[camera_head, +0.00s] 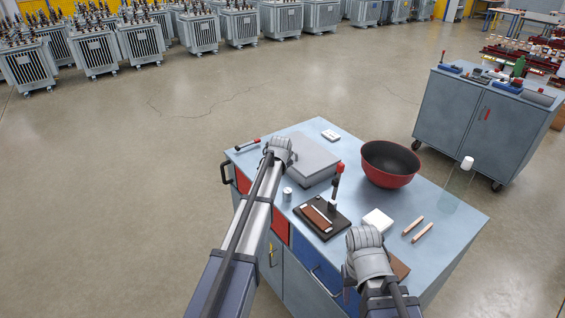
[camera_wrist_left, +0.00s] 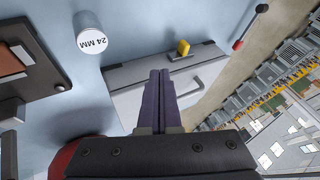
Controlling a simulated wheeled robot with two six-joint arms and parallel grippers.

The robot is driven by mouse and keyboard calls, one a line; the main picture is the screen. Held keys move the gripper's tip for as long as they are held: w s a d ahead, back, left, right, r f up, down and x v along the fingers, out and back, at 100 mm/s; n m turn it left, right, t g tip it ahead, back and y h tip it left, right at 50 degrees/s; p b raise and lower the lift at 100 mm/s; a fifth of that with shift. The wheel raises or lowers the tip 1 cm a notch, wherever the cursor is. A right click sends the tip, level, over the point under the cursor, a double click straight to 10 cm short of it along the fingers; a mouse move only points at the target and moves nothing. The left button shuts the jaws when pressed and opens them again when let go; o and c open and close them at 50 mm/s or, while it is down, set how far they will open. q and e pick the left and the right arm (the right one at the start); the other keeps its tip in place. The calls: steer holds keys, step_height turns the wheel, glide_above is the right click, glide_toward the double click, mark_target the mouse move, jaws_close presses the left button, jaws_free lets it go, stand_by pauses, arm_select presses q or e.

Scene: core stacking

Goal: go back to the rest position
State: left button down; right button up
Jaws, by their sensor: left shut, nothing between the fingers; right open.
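My left gripper (camera_wrist_left: 160,90) shows in the left wrist view with its two dark fingers together and nothing between them. They are over a grey flat box with a handle (camera_wrist_left: 165,85). In the head view my left wrist (camera_head: 279,150) is beside the same grey box (camera_head: 308,165), and its fingers are hidden. My right gripper (camera_head: 366,250) is over the near edge of the blue-grey workbench (camera_head: 447,215), in front of a white block (camera_head: 377,219). The right fingers are mostly hidden by the wrist. It is open and holds nothing that I can see.
On the bench are a red-and-black bowl (camera_head: 388,165), a lever fixture (camera_head: 322,217), copper rods (camera_head: 422,233) and a small cylinder (camera_head: 287,194), marked 24 MM in the left wrist view (camera_wrist_left: 90,38). Another cabinet (camera_head: 470,120) stands at right. The floor at left is clear.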

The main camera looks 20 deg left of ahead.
arm_select(q)
steer(key=shift+s+r, duration=0.1)
steer(key=shift+n+g+h, duration=0.3)
steer(key=shift+g, duration=0.6)
steer(key=s+d, duration=0.3)
steer(key=s+d+f, duration=0.1)
steer(key=s+d, duration=0.2)
steer(key=s, duration=0.1)
steer(key=s+d+f, duration=0.1)
steer(key=s+d, duration=0.2)
steer(key=s, duration=0.1)
steer(key=s+d+f+n+g, duration=0.1)
steer(key=s+d, duration=0.4)
steer(key=s, duration=1)
steer(key=s+d+f+n+g, duration=0.1)
steer(key=s+d+g, duration=0.3)
steer(key=s, duration=1.2)
steer(key=shift+d+g, duration=0.3)
steer(key=shift+d, duration=0.85)
